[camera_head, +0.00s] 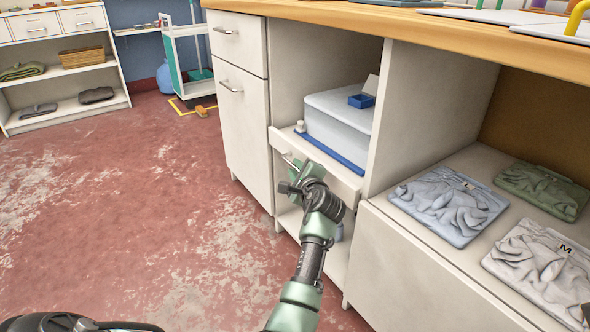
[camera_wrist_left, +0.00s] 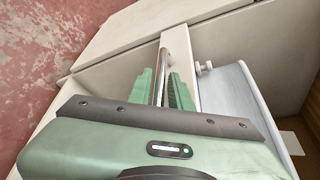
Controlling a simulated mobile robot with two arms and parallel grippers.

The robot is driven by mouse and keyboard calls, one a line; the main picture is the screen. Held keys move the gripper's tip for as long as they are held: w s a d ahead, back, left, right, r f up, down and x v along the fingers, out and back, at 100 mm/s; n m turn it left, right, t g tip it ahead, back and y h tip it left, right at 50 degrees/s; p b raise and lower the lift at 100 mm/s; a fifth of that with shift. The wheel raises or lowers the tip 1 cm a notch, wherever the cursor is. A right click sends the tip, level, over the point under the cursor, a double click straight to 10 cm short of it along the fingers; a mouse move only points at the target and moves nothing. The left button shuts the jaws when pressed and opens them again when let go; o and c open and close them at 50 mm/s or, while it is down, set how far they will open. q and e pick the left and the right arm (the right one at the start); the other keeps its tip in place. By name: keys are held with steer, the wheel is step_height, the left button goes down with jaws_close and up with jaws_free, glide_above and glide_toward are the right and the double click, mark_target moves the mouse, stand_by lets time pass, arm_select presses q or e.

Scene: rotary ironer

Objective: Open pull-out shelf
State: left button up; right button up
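The pull-out shelf (camera_head: 337,180) is a white board with a front panel, set in the open middle bay of the counter. A slim metal bar handle runs along its front; it shows best in the left wrist view (camera_wrist_left: 162,65). My left gripper (camera_head: 291,176) is at this handle, near the left end of the shelf front. In the left wrist view its green fingers (camera_wrist_left: 163,88) lie close on both sides of the bar and look shut on it. The shelf front is close to the cabinet face; any small gap is hard to judge. My right gripper is not in view.
A pale blue lidded box (camera_head: 338,118) with a small blue tray (camera_head: 361,101) stands on the shelf. A white door cabinet (camera_head: 243,115) is at left. Folded garments (camera_head: 449,203) lie in the right bay. The red floor (camera_head: 130,200) at left is clear.

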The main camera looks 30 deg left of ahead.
arm_select(q)
jaws_close()
stand_by(1.3)
